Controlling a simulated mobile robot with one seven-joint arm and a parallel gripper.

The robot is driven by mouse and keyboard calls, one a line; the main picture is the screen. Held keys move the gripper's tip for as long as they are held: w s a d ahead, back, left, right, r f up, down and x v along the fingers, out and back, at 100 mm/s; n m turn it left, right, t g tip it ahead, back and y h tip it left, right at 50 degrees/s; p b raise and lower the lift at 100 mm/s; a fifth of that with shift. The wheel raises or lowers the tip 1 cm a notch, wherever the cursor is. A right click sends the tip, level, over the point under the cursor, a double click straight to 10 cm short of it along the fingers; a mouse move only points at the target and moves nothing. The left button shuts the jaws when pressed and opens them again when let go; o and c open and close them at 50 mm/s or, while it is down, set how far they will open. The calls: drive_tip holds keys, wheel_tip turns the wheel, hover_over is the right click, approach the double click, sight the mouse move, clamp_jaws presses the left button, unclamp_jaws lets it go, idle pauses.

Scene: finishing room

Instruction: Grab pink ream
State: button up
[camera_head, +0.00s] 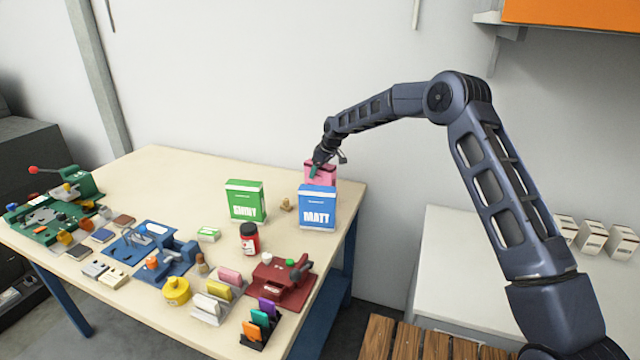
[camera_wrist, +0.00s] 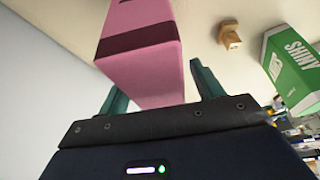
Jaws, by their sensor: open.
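The pink ream (camera_head: 322,170) stands upright near the table's back right corner, partly hidden behind the blue MATT ream (camera_head: 317,208). My gripper (camera_head: 316,168) is at its upper left part in the head view. In the wrist view the pink ream (camera_wrist: 142,50), with a dark band across it, reaches down between the two green fingers of my gripper (camera_wrist: 155,88). The fingers are apart, one on each side of it. I cannot tell whether either finger touches it.
A green SHINY ream (camera_head: 245,201) stands left of the blue ream. A small wooden piece (camera_head: 286,204) lies between them. The table's back left is clear.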

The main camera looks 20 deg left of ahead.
drive_tip(key=shift+c, duration=0.5)
clamp_jaws()
drive_tip(key=shift+r, duration=0.1)
